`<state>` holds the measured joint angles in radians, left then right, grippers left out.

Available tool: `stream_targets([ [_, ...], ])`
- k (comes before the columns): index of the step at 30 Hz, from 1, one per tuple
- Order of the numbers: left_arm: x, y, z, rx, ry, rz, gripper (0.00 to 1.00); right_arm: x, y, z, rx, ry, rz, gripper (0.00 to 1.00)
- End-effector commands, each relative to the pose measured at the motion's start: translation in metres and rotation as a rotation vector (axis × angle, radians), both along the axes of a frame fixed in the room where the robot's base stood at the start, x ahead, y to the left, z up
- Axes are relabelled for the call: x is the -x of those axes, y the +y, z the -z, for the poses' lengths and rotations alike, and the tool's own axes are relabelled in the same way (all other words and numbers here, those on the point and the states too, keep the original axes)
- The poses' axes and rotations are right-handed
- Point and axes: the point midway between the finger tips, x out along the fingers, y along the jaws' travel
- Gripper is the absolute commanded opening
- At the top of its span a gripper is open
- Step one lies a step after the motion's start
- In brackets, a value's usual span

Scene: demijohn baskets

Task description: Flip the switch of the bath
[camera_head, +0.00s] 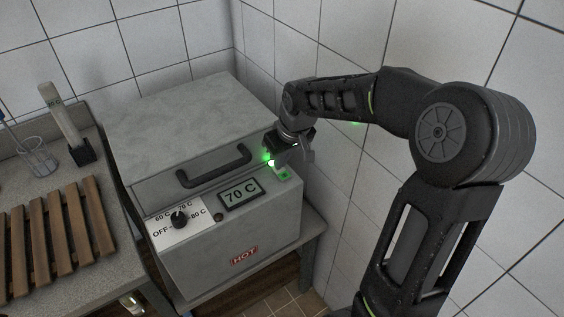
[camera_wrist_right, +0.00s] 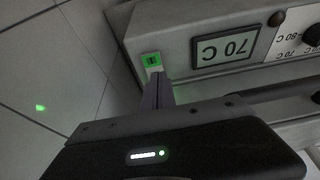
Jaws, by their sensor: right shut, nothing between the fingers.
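The bath is a grey box with a closed lid and a black handle (camera_head: 213,167); its front panel (camera_head: 270,222) bears the controls. Its switch (camera_head: 284,175), lit green, sits at the right end of the panel. The switch also shows in the right wrist view (camera_wrist_right: 152,60), just beyond the fingertips. My right gripper (camera_head: 280,166) is shut and empty, right at the switch; I cannot tell whether it touches. It partly covers the switch in the head view. The display (camera_head: 240,194) reads 70 C. My left gripper is not in view.
A black knob (camera_head: 179,219) sits on a dial marked OFF, 60, 70 and 80 C. A red HOT label (camera_head: 243,256) is below. A tiled wall stands close on the right. A wooden slatted rack (camera_head: 60,235) and a thermometer in a stand (camera_head: 80,152) are on the left counter.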

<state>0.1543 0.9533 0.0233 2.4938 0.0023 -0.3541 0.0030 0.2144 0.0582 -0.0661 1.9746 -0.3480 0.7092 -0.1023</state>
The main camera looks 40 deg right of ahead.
Motion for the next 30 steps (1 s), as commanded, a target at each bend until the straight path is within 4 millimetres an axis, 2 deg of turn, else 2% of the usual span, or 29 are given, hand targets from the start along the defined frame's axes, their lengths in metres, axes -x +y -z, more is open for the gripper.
stream_targets([
  [1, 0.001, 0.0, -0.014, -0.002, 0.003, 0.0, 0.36, -0.002, 0.001, -0.018, 0.0, -0.001, -0.001, 0.0],
  [4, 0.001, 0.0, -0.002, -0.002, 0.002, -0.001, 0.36, 0.004, 0.0, -0.03, 0.001, -0.006, 0.0, 0.0],
  [9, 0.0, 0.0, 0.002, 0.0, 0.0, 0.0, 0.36, 0.016, 0.001, -0.065, 0.0, -0.007, 0.0, 0.0],
  [15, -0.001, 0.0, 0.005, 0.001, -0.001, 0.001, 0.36, 0.027, 0.001, -0.095, 0.0, -0.004, 0.0, 0.0],
  [21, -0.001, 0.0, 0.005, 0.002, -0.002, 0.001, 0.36, 0.031, 0.001, -0.105, 0.0, -0.001, 0.0, 0.0],
  [30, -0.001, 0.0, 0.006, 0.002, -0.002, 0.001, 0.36, 0.032, 0.001, -0.105, 0.0, -0.002, 0.0, 0.0],
])
